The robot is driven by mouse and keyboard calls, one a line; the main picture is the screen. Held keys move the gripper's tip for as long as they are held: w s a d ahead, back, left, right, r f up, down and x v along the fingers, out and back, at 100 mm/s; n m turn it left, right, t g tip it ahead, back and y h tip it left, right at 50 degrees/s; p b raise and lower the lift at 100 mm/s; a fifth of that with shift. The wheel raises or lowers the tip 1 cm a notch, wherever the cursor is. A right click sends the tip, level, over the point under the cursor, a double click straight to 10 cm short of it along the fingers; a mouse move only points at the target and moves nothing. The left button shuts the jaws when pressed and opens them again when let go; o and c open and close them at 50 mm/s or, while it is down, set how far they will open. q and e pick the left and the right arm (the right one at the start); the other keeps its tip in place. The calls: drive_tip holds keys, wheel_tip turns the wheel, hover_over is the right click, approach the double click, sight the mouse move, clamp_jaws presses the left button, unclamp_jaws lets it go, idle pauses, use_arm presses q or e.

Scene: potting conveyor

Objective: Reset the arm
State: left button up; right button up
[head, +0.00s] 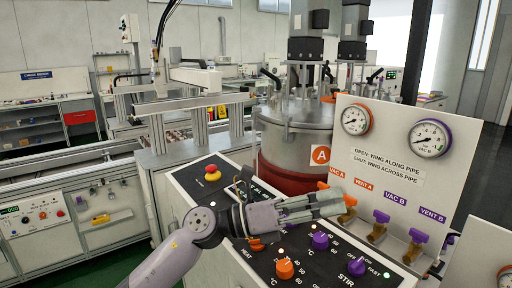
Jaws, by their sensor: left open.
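My left arm (180,250) comes in from the bottom left, bent at a grey joint, and reaches right over the black control panel. My left gripper (335,203) is open, with nothing seen between its fingers. Its fingertips appear in front of the orange-labelled valves on the white gauge board (400,112); I cannot tell whether they touch anything. An orange valve wing (348,199) shows just beyond the fingertips. My right gripper is not in view.
The control panel (335,272) carries an orange knob (285,268), purple knobs (320,240) and a red stop button (212,172). A steel vessel labelled A (295,125) stands behind. Purple-winged valves (380,218) are to the right. Benches fill the left background.

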use_arm(q)
drive_tip(key=w+a+f+n+t+y, duration=0.2)
drive_tip(key=w+a+n+t+y, duration=0.15)
drive_tip(key=a+n+t, duration=0.65)
drive_tip(key=w+a+f+n+t+y, duration=0.2)
drive_tip(key=a+n+t+y, duration=0.2)
drive_tip(key=n+t, duration=0.8)
drive_tip(key=s+a+f+n+g+y, duration=0.2)
drive_tip(key=a+f+n+g+y, duration=0.2)
drive_tip(key=a+f+n+y, duration=0.45)
drive_tip(key=s+a+f+n+g+y, duration=0.25)
drive_tip(key=a+f+n+y, duration=0.2)
drive_tip(key=f+n, duration=0.55)
drive_tip(key=s+a+f+n+g, duration=0.25)
drive_tip(key=s+f+g, duration=0.55)
drive_tip(key=s, duration=0.6)
drive_tip(key=s+a+f+n+g, duration=0.1)
drive_tip(key=s+a+f+g, duration=0.3)
drive_tip(key=s+f, duration=0.8)
wheel_tip(320, 180, down, 26)
drive_tip(key=s+g, duration=0.2)
drive_tip(key=s, duration=0.1)
drive_tip(key=s+a+f+g, duration=0.1)
drive_tip(key=s+a+f, duration=0.1)
drive_tip(key=s+f, duration=1.3)
drive_tip(key=shift+s+f, duration=0.15)
drive_tip(key=shift+s, duration=0.3)
drive_tip(key=shift+a+g, duration=0.1)
drive_tip(key=shift+g, duration=0.15)
